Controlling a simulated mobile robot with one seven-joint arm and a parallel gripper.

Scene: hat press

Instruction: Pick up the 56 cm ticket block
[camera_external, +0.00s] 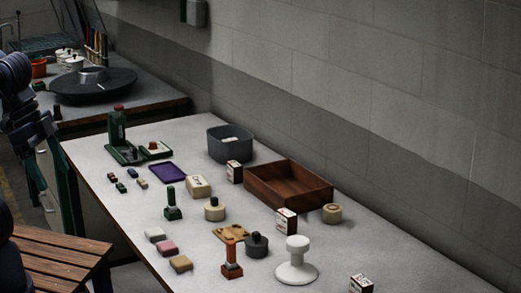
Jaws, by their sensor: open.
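Three small dark-red and white blocks with printed faces stand on the long grey table: one by the grey bin (234,172), one in front of the wooden tray (286,222), and one at the near edge of the picture (361,284). Their print is too small to read, so I cannot tell which is the 56 cm ticket block. A cream block with faint marks (199,187) lies left of the tray. My gripper (42,188) hangs at the left edge, off the table and well away from all these blocks. It is open and appears empty.
The brown wooden tray (262,193) and grey bin (212,145) stand near the wall. A white spool-shaped stand (297,268), stamps and coloured pads crowd the table's middle. A slatted wooden seat (50,262) stands front left. The table's right end is clearer.

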